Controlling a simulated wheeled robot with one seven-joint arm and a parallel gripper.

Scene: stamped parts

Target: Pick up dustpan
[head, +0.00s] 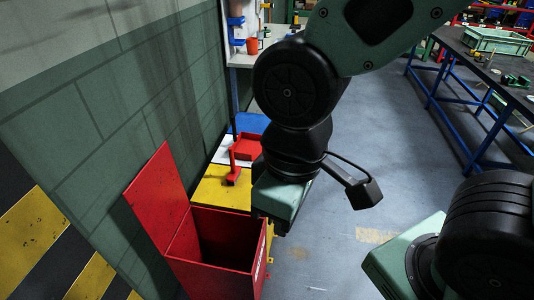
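A red dustpan (246,147) lies on the coloured surface beside the wall, left of my arm. A short upright red piece (233,172) stands at its near left side; I cannot tell if it is the handle or a separate brush. My gripper (279,228) hangs down to the right of and nearer than the dustpan, apart from it in the picture. Its fingers are mostly hidden under its green housing, so I cannot see whether they are open. My arm partly covers the area right of the dustpan.
A red bin (214,267) with its lid (158,192) raised stands in front, close to my gripper. Yellow, white and blue surfaces line the wall behind it. A workbench (245,60) stands behind. A blue-legged table (484,66) stands at right. Grey floor between is largely clear.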

